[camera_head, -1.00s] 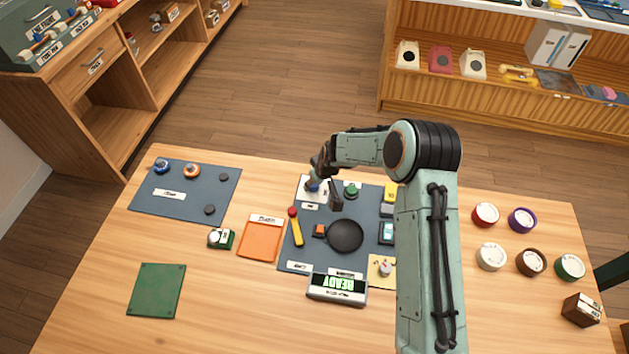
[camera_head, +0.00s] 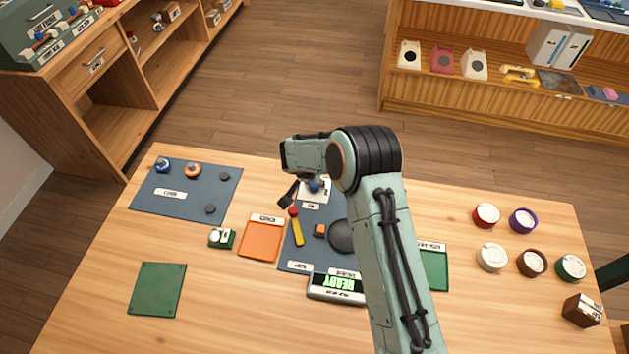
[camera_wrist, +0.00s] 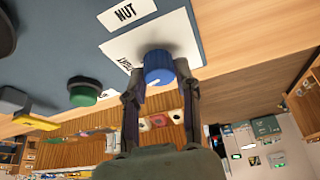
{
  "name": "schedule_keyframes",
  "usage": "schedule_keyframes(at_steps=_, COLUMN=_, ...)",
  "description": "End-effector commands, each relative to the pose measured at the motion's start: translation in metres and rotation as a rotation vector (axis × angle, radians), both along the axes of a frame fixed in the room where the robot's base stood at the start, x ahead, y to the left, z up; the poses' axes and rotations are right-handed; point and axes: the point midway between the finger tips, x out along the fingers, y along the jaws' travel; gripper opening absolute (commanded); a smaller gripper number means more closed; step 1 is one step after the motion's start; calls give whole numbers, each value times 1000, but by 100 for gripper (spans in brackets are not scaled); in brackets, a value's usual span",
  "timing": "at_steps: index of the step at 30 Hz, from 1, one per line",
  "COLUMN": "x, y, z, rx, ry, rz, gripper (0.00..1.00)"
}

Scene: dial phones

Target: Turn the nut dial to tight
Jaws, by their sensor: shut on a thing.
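The nut dial is a blue ribbed knob (camera_wrist: 158,66) on a white plate (camera_wrist: 183,37), under a label reading NUT (camera_wrist: 126,12) in the wrist view. My gripper (camera_wrist: 159,79) has one finger on each side of the knob and is shut on it. A small light mark shows on the knob's lower left edge. A printed word on the plate left of the knob is partly covered and too slanted to read surely. In the head view the blue knob (camera_head: 314,187) shows small at the mat's far edge, partly behind my arm.
A green knob (camera_wrist: 84,91) stands beside the plate. The blue-grey mat (camera_head: 301,222) also holds a red-and-yellow lever (camera_head: 296,228) and a round black disc (camera_head: 341,236). A display (camera_head: 336,286) reads READY. My arm covers the mat's right side.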

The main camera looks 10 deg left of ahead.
Motion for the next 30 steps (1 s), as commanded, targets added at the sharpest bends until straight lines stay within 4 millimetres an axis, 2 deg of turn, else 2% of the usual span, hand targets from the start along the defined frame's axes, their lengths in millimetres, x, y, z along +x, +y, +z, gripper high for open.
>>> schedule_keyframes(at_steps=12, x=0, y=1, z=-1, rx=1, ry=1, rz=-219, gripper=0)
schedule_keyframes(at_steps=30, x=0, y=1, z=0, rx=2, ry=1, rz=-261, gripper=0)
